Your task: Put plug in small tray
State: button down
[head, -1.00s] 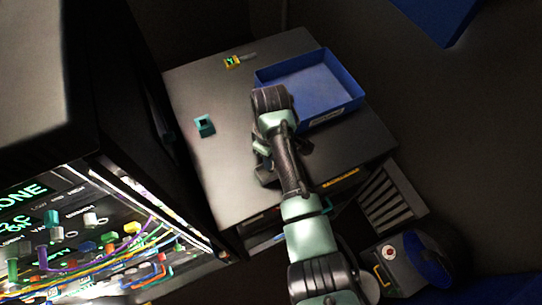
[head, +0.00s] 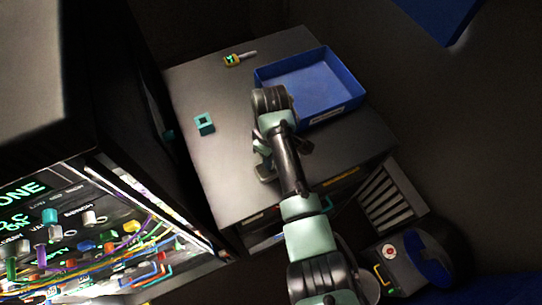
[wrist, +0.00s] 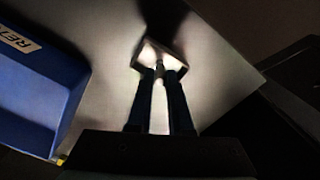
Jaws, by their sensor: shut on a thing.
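My gripper (wrist: 160,72) points down over the grey cabinet top, and its two fingers are shut on a small dark piece, seemingly the plug (wrist: 160,64). The piece is dark and partly hidden by the fingertips, so its shape is unclear. A square, pale-edged patch shows around the fingertips in the wrist view; I cannot tell if it is part of the piece. In the head view my gripper (head: 266,168) is largely hidden by my arm. The open blue tray (head: 340,108) stands behind it and looks empty; its labelled wall (wrist: 30,85) is at left in the wrist view.
A small teal square block (head: 204,123) with a dark opening lies left on the cabinet top (head: 225,175). A yellow-green item with a grey shaft (head: 238,59) lies at the back. A lit panel with cables (head: 90,235) stands at lower left.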

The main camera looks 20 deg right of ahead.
jog(key=shift+f, duration=0.3)
jog(key=c, duration=0.8)
grip_release()
jog(key=shift+o, duration=0.2)
notch_tip(320, 180, up, 13)
jog(key=p, duration=0.1)
jog(key=shift+w, duration=0.1)
